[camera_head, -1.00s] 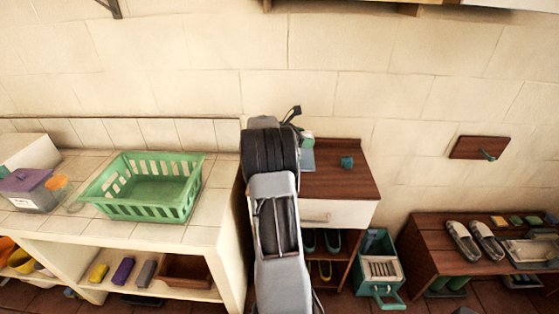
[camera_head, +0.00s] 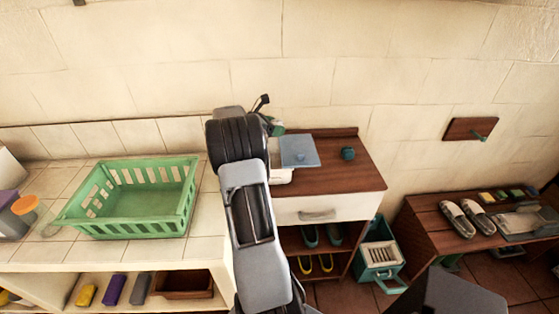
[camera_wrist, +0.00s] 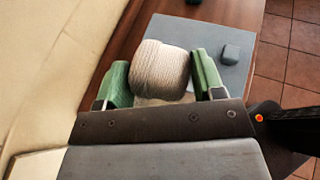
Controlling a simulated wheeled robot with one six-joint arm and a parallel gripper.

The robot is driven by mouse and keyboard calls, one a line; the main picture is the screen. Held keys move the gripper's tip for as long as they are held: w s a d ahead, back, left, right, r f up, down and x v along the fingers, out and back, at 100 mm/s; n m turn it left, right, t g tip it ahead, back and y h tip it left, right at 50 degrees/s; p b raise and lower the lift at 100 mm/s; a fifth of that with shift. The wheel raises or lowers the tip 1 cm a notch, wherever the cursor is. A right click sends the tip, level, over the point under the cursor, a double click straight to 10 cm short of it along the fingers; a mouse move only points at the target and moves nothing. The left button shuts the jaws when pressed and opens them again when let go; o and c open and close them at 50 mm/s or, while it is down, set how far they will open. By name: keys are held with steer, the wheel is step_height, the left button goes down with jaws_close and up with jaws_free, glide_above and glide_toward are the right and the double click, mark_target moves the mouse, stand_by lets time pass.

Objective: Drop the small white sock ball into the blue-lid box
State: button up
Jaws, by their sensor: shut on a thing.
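The white sock ball (camera_wrist: 160,69) is a pale, ribbed ball between the green fingers of my gripper (camera_wrist: 162,82) in the wrist view. My gripper is shut on it. In the head view my gripper (camera_head: 272,124) is mostly hidden behind my arm, and the ball cannot be made out. I cannot tell whether the lid closes the box.
A small teal object (camera_head: 348,153) sits on the cabinet top (camera_head: 330,179), right of the lid. A green basket (camera_head: 140,228) stands on the tiled counter to the left. The wall is close behind the cabinet. A low bench (camera_head: 432,215) with shoes is at the right.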

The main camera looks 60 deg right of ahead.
step_height(320, 180, down, 4)
steer(key=b, duration=0.2)
steer(key=shift+f+b, duration=0.1)
steer(key=shift+b, duration=0.3)
steer(key=o, duration=1)
steer(key=shift+c, duration=0.2)
steer(key=b+v, duration=0.1)
steer(key=v, duration=1.3)
steer(key=shift+b, duration=0.35)
steer(key=shift+d, duration=0.15)
